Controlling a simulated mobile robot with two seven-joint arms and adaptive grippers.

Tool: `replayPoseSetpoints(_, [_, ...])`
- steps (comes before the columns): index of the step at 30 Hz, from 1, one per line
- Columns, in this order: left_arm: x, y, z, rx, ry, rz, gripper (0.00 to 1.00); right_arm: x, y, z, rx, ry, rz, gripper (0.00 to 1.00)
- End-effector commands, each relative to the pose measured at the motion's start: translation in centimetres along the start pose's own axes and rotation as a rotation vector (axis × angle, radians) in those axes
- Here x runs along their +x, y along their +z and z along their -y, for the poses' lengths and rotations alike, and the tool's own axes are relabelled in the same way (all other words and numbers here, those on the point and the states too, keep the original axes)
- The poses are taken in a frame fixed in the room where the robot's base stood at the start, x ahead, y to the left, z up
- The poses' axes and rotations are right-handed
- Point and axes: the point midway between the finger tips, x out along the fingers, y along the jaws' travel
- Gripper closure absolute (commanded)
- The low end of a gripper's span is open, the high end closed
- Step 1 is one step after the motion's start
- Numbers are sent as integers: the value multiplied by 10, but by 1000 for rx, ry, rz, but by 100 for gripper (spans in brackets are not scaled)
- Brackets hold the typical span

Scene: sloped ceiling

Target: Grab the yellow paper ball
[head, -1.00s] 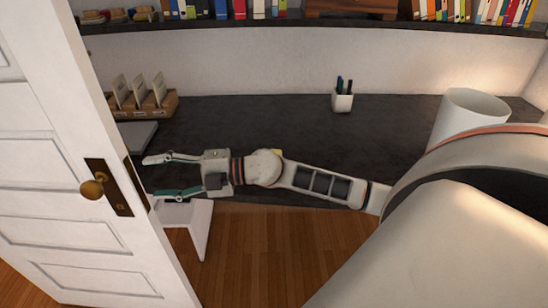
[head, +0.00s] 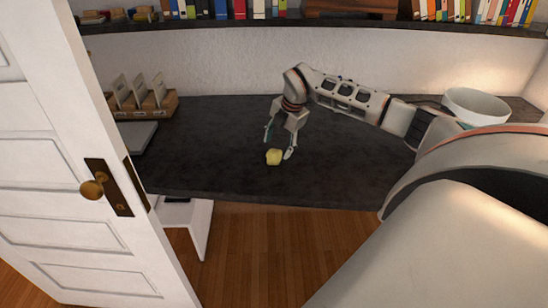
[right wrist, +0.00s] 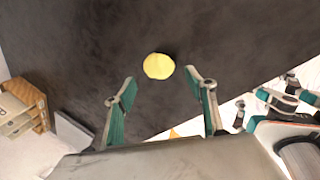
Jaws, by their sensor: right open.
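The yellow paper ball (head: 274,157) lies on the dark desk top (head: 210,170), near the middle of the desk. My right gripper (head: 279,146) is open and points down, just above and behind the ball in the head view. In the right wrist view the ball (right wrist: 158,66) lies ahead of the two spread fingertips, roughly between their lines, with nothing held. Teal and white parts at the right edge of the right wrist view look like my left gripper (right wrist: 278,98); its opening is unclear. The left gripper does not show in the head view.
A white door (head: 75,200) stands at the left. A wooden card holder (head: 150,107) and a grey flat object (head: 135,137) sit at the desk's left end. A white bowl (head: 475,106) stands at the right. A bookshelf (head: 300,22) runs above. Desk around the ball is clear.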

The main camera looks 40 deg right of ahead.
Motion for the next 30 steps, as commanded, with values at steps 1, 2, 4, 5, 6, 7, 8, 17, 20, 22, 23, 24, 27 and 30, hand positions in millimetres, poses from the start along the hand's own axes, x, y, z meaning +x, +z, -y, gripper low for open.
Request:
replayPoseSetpoints(1, [0, -1, 0, 0, 0, 0, 60, 5, 1, 0, 1, -2, -1, 45])
replayPoseSetpoints(2, [0, -1, 0, 0, 0, -1, 60, 8, 1, 0, 1, -2, -1, 45])
replayPoseSetpoints(4, [-1, -2, 0, 0, 0, -1, 60, 17, 2, 0, 1, -2, -1, 45])
replayPoseSetpoints(5, [-1, -3, 0, 0, 0, -1, 60, 22, 3, 0, 1, -2, -2, 45])
replayPoseSetpoints(6, [-2, -4, 0, 0, 0, -2, 60, 28, 4, 0, 1, -2, -2, 45])
replayPoseSetpoints(7, [-2, -4, 1, 0, -1, -2, 60, 32, 5, 0, 0, -2, -2, 45])
replayPoseSetpoints(8, [-2, -4, 1, 0, -1, -2, 60, 37, 5, 0, -1, -1, -2, 45])
replayPoseSetpoints(17, [-2, -4, 1, 0, -1, -2, 60, 53, 5, -1, -2, 2, -1, 45])
replayPoseSetpoints(20, [-2, -4, 1, 0, -1, -2, 60, 53, 5, -1, -2, 1, -1, 45])
replayPoseSetpoints(22, [-2, -4, 1, 0, -1, -2, 60, 53, 5, -1, -2, 1, -1, 58])
replayPoseSetpoints(23, [-2, -4, 1, 0, -1, -2, 60, 53, 5, -1, -2, 1, -1, 64])
replayPoseSetpoints(24, [-2, -4, 1, 0, -1, -2, 60, 53, 5, -1, -2, 1, -1, 72])
replayPoseSetpoints(27, [-2, -4, 1, 0, -1, -2, 60, 53, 5, -1, -3, 1, -1, 72])
replayPoseSetpoints(30, [-2, -4, 1, 0, -1, -2, 60, 53, 5, -1, -3, 1, -1, 72])
